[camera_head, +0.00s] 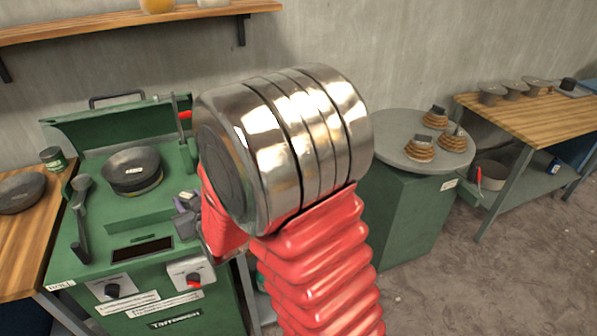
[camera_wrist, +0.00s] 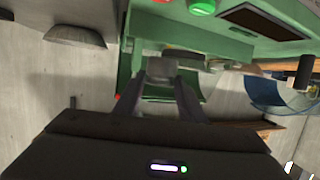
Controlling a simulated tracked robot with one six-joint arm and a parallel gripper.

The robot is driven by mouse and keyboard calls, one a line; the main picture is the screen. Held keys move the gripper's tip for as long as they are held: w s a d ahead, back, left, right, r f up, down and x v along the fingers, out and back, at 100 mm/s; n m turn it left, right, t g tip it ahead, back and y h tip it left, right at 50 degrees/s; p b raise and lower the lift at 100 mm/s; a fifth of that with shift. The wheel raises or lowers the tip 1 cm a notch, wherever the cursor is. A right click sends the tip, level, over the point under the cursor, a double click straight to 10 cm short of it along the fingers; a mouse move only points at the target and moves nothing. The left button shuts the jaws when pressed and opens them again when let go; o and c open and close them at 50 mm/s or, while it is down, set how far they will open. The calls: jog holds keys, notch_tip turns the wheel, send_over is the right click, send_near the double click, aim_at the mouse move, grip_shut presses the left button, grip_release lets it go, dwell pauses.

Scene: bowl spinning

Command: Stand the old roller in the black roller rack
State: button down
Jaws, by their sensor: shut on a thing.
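My gripper (camera_wrist: 160,86) is in the lower middle of the wrist view, its two dark fingers shut on a small grey block-like thing, which I take for the old roller (camera_wrist: 183,59). In the head view my gripper (camera_head: 187,217) shows as small grey shapes in front of the green machine (camera_head: 150,225), partly hidden by my red and silver arm. The roller cannot be told apart from the fingers there. I cannot identify the black roller rack with certainty in either view.
A round grey table (camera_head: 385,130) with brown stacked pieces stands to the right. A wooden bench (camera_head: 540,110) with bowls is farther right. Bare floor (camera_head: 440,280) lies at lower right.

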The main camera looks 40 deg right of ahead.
jog(key=shift+a, duration=0.4)
jog(key=shift+d, duration=0.1)
jog(key=s+d+r+m+h, duration=0.1)
jog(key=s+d+h, duration=0.1)
jog(key=d, duration=1)
jog(key=s+d+r+m+g+h, duration=0.1)
jog(key=s+d, duration=0.3)
jog(key=d, duration=0.8)
jog(key=s+d+r+m+h, duration=0.1)
jog(key=s+d+m+h, duration=0.1)
jog(key=d, duration=1)
jog(key=shift+s+r+m+g+h, duration=0.25)
jog(key=shift+s+m+g+h, duration=0.15)
jog(key=shift+m+h, duration=0.2)
jog(key=shift+f, duration=2.95)
jog(key=shift+f, duration=0.1)
jog(key=shift+f, duration=2)
